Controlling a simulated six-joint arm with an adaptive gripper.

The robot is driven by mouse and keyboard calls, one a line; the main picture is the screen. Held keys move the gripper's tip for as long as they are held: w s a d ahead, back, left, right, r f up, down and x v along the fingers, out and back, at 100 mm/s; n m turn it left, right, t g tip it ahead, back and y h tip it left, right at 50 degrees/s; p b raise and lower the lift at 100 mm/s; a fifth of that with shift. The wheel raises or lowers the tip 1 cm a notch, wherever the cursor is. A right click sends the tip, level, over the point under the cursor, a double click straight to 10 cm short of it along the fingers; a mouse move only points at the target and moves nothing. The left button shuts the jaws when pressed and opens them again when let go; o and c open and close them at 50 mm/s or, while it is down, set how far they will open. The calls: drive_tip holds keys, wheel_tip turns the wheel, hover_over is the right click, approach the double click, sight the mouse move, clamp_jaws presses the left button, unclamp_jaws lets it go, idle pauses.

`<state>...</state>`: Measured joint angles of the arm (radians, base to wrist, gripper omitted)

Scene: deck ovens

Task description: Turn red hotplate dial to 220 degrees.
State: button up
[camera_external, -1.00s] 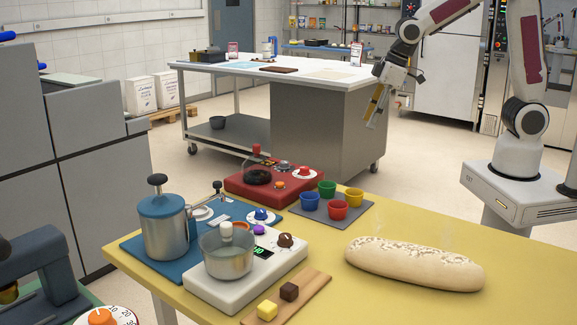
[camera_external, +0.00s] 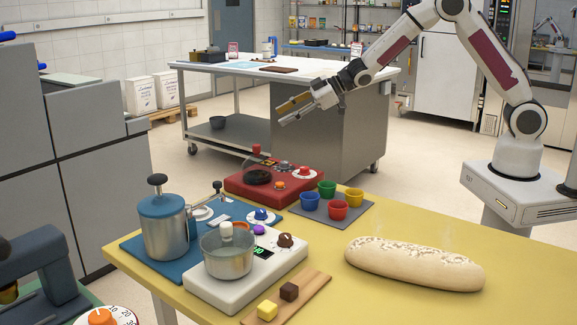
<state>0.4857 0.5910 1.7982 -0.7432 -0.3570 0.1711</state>
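The red hotplate (camera_external: 236,189) sits at the back of the yellow table, with a dark round plate on its left. My gripper (camera_external: 284,112) is in the air above and behind the hotplate, in front of the steel island, pointing left and slightly down. Its two fingers are apart with a gap between them, and nothing shows in it.
A grey mat (camera_external: 322,216) with several coloured cups lies right of the hotplate. A white device with a metal pot (camera_external: 227,252), a blue canister (camera_external: 163,222) and a wooden board (camera_external: 293,303) stand nearer. A long loaf (camera_external: 412,264) lies at right. Air above the hotplate is clear.

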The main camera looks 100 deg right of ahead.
sight(305, 167)
drive_tip(key=a+f+n+t+y, duration=0.1)
drive_tip(key=f+y, duration=0.1)
drive_tip(key=w+a+f+n+y, duration=0.1)
drive_tip(key=f+n+y, duration=0.1)
drive_tip(key=w+a+f+n+t+y, duration=0.1)
drive_tip(key=f+y, duration=0.2)
drive_tip(key=shift+w+a+t, duration=0.15)
drive_tip(key=shift+a+t, duration=0.15)
drive_tip(key=shift+a, duration=0.05)
drive_tip(key=s+a+f+n+y, duration=0.1)
drive_tip(key=y, duration=0.1)
drive_tip(key=s+a+f+n+y, duration=0.1)
drive_tip(key=s+y, duration=0.1)
drive_tip(key=shift+a+f, duration=0.3)
drive_tip(key=shift+f, duration=0.05)
drive_tip(key=s+a+f+y, duration=0.1)
drive_tip(key=s, duration=0.1)
drive_tip(key=s+a+f+n+g+y, duration=0.1)
drive_tip(key=s+y, duration=0.1)
drive_tip(key=s+f+g+y, duration=0.1)
drive_tip(key=s, duration=0.1)
drive_tip(key=shift+s+a+n+y, duration=0.3)
drive_tip(key=shift+a, duration=0.1)
drive_tip(key=shift+s+a+g+y, duration=0.1)
drive_tip(key=shift+s+g+y, duration=0.2)
drive_tip(key=shift+s, duration=0.2)
drive_tip(key=shift+a, duration=0.1)
drive_tip(key=shift+x, duration=3.9)
drive_tip(key=shift+c, duration=0.4)
